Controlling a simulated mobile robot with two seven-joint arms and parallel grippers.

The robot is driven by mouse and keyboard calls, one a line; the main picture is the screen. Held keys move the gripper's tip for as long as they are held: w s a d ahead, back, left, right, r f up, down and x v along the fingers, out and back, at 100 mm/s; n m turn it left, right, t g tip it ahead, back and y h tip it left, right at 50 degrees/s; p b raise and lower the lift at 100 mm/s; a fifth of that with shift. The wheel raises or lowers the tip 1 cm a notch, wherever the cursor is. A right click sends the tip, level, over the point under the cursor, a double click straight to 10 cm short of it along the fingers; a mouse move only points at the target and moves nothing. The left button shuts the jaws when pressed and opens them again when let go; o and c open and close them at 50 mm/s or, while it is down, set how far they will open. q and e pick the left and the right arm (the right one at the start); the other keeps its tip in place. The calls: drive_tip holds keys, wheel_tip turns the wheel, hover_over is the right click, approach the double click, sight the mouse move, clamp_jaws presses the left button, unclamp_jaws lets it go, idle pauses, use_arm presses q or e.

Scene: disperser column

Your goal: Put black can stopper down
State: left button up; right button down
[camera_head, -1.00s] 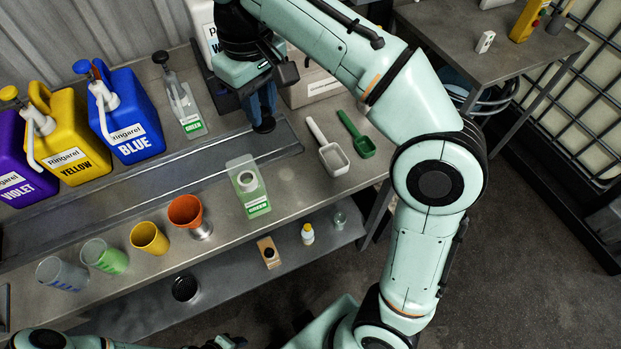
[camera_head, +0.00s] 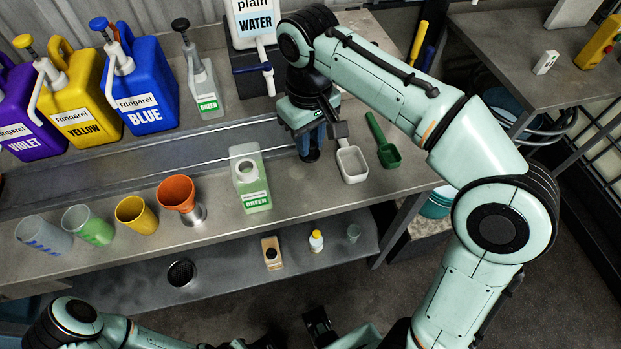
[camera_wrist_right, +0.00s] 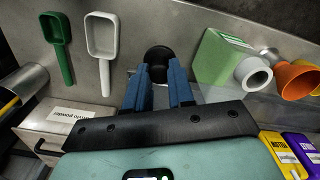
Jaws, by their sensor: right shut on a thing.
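My right gripper (camera_head: 309,143) is shut on the black can stopper (camera_head: 311,156), over the right part of the workbench. In the right wrist view, the round black stopper (camera_wrist_right: 157,55) sits at the tips of the blue fingers (camera_wrist_right: 158,82). I cannot tell whether it touches the bench. The green-labelled can (camera_head: 250,184) stands left of the gripper with its white neck open. It also shows in the wrist view (camera_wrist_right: 222,58), right of the fingers.
A white scoop (camera_head: 352,164) and a green scoop (camera_head: 388,155) lie just right of the gripper. Colored jugs (camera_head: 146,100) and the water container (camera_head: 256,30) stand behind. Clear bench lies between can and gripper.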

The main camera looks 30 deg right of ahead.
drive_tip(key=shift+f+b, duration=1.2)
drive_tip(key=shift+f, duration=4.85)
drive_tip(key=shift+f, duration=0.2)
drive_tip(key=c, duration=1)
unclamp_jaws()
drive_tip(key=shift+o, duration=0.2)
drive_tip(key=shift+r, duration=0.1)
drive_tip(key=shift+r, duration=0.1)
wheel_tip(320, 180, up, 12)
drive_tip(key=p, duration=0.3)
drive_tip(key=shift+r, duration=0.1)
